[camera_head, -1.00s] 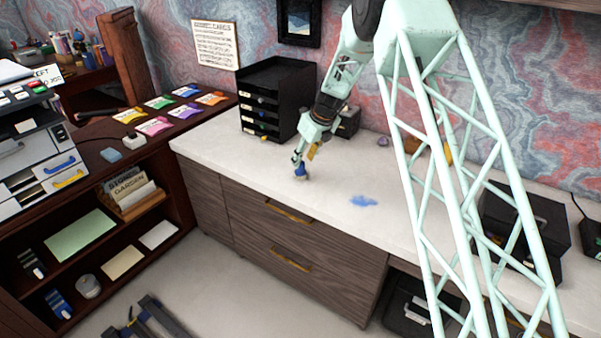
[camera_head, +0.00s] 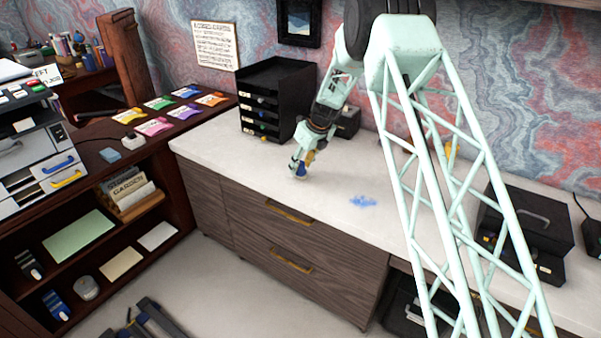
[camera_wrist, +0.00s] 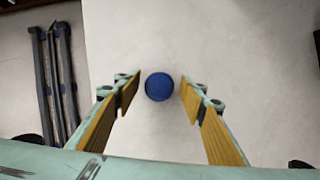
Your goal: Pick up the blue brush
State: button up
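The blue brush (camera_wrist: 159,87) shows in the wrist view as a round dark blue end seen from above, over the white desktop. In the head view a small blue part of it (camera_head: 300,174) shows under my gripper, near the desktop's front left edge. My gripper (camera_wrist: 157,96) is open, with one yellow-padded finger on each side of the blue end and a visible gap at both sides. In the head view my gripper (camera_head: 302,164) hides most of the brush, so its lower part cannot be made out.
A blue smear (camera_head: 362,202) lies on the white desktop (camera_head: 240,160) to the right. A black drawer organiser (camera_head: 276,100) stands behind, with a small dark box (camera_head: 347,122) beside it. A black case (camera_head: 527,225) stands at the far right. The desktop around the smear is clear.

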aim_at(301, 163)
jog(key=shift+c, duration=0.7)
jog(key=c, duration=0.8)
jog(key=shift+r, duration=0.15)
jog(key=shift+r+p, duration=0.65)
jog(key=shift+r, duration=0.95)
jog(key=s+d, duration=0.1)
jog(key=s, duration=0.4)
jog(key=s+d+r, duration=0.1)
jog(key=s+d, duration=0.1)
jog(key=s, duration=0.3)
jog(key=s+d, duration=0.1)
jog(key=s, duration=0.4)
jog(key=shift+s+d+r+p, duration=0.15)
jog(key=shift+d+r+p, duration=0.15)
jog(key=shift+p, duration=0.1)
jog(key=shift+o, duration=0.6)
jog(key=shift+d, duration=0.1)
jog(key=shift+c, duration=0.3)
